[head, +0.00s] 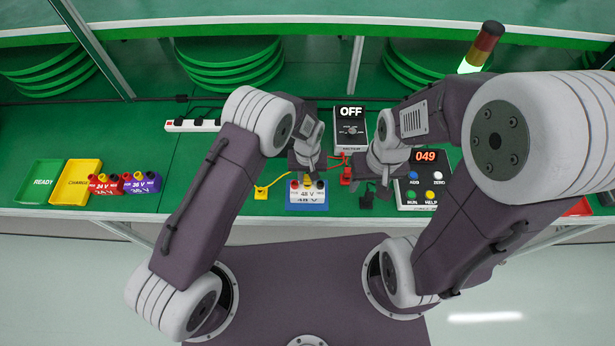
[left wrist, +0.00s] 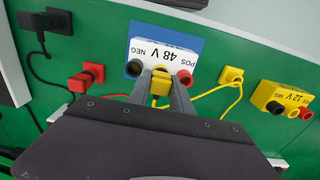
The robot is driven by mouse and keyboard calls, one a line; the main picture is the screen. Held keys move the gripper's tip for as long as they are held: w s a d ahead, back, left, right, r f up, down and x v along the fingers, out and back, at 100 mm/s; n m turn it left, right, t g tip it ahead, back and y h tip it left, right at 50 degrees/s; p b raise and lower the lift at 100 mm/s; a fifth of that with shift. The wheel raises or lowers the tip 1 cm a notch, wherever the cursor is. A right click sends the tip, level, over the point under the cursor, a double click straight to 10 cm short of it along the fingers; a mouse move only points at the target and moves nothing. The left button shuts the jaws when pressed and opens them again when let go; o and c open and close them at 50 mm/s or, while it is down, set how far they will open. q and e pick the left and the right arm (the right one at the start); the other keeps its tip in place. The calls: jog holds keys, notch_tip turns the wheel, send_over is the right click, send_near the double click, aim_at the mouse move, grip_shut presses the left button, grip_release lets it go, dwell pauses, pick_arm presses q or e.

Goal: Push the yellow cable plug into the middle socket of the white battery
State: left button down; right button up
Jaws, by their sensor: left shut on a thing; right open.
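The white battery (head: 307,195), marked 48 V, stands on a blue mat (head: 290,207) near the bench's front edge. It also shows in the left wrist view (left wrist: 160,56), with a black socket and a red socket on either side of the middle. My left gripper (head: 306,172) is shut on the yellow cable plug (left wrist: 160,84), at the middle position between those sockets. The fingers hide the middle socket, and I cannot tell how deep the plug sits. My right gripper (head: 370,184) is open, to the right of the battery, close to a black plug (head: 366,200).
A yellow cable end block (head: 261,192) lies left of the battery. A red plug (head: 346,176) lies to its right. A yellow 12 V battery (left wrist: 284,98) stands further along.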

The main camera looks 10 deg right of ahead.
pick_arm(q)
jog(key=c, duration=1.1)
grip_release()
jog(key=shift+r+p, duration=2.8)
jog(key=shift+r, duration=1)
